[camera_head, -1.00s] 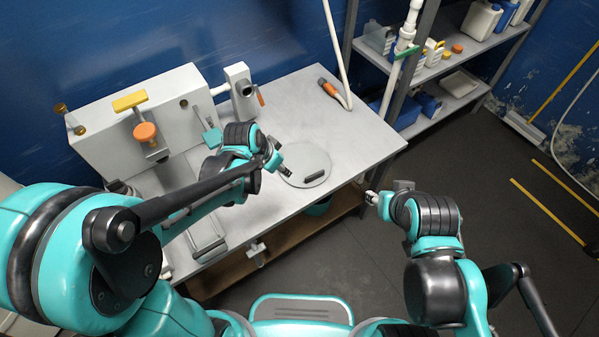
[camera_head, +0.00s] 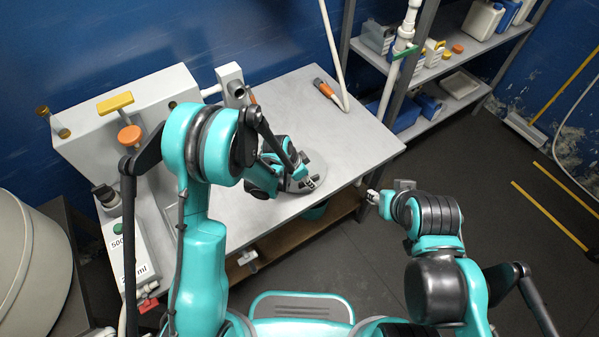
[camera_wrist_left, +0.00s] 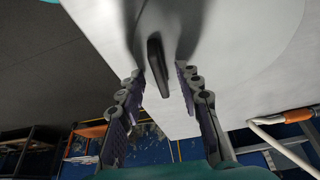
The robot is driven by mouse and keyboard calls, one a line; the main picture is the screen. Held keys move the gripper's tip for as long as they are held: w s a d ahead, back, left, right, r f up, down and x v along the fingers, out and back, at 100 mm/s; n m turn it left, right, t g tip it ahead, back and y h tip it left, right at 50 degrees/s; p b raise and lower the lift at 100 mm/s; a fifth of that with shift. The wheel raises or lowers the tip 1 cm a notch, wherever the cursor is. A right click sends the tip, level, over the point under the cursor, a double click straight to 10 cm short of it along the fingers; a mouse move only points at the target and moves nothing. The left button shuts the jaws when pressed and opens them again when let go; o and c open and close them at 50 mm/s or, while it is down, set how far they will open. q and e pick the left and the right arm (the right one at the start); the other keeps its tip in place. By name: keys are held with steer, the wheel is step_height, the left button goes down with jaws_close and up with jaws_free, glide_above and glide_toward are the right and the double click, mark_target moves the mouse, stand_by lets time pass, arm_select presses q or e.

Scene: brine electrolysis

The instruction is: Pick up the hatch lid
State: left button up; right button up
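The hatch lid (camera_head: 319,164) is a flat, round grey disc with a dark bar handle, lying on the table near its front edge. In the head view my left gripper (camera_head: 307,184) is over the lid and hides part of it. In the left wrist view the dark handle (camera_wrist_left: 155,62) stands up from the pale lid (camera_wrist_left: 222,55). My left gripper (camera_wrist_left: 165,88) is open there, with one finger on each side of the handle and gaps showing. My right gripper (camera_head: 373,197) is off the table's right front edge, over the floor; its fingers are too small to read.
A pale box unit with an orange knob (camera_head: 130,135) stands at the back left of the table (camera_head: 350,140). A shelf rack (camera_head: 455,65) with bottles stands at the right. The table right of the lid is clear.

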arm_select(q)
steer(key=shift+w+d+f, duration=0.1)
steer(key=shift+d+f, duration=0.05)
steer(key=shift+f, duration=0.2)
steer(key=shift+r, duration=0.1)
jaws_close()
